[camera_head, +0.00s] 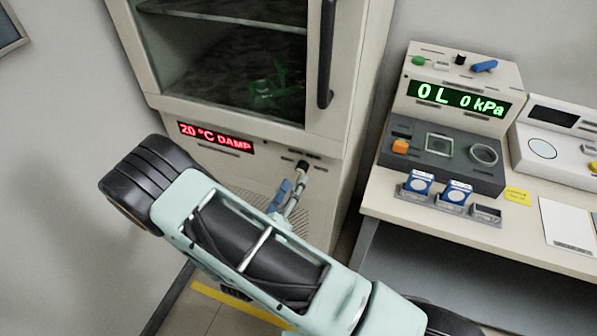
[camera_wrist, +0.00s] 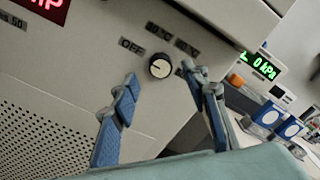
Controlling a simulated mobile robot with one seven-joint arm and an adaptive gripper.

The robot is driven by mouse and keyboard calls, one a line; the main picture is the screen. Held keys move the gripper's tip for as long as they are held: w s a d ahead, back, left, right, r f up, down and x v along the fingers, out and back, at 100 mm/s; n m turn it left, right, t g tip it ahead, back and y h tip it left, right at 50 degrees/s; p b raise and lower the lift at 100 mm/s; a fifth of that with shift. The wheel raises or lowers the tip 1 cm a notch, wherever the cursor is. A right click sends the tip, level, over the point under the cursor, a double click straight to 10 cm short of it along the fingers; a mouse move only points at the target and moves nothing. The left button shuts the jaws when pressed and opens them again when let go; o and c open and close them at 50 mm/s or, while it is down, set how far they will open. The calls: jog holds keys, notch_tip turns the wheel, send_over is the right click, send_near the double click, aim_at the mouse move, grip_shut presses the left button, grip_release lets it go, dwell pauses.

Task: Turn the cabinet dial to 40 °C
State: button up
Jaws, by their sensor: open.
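The cabinet dial (camera_wrist: 160,66) is a small round black knob with a pale mark that appears to point left, toward the OFF label (camera_wrist: 131,46). Two temperature labels (camera_wrist: 175,40) sit above and right of it, too blurred to read surely. My gripper (camera_head: 291,192) is open, its blue-padded fingers spread on either side of the dial in the wrist view, with nothing between them that I can see held. Contact with the dial cannot be told. The cabinet's red display (camera_head: 216,138) reads 20 °C DAMP.
The cabinet (camera_head: 345,100) has a glass door with a dark vertical handle (camera_head: 327,52) above the panel. A bench (camera_head: 385,213) with a kPa instrument (camera_head: 452,100) and small blue-and-white boxes stands to the right. A perforated vent (camera_wrist: 45,135) lies left of the dial.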

aim_at(299, 171)
jog(key=shift+x, duration=2.35)
grip_shut()
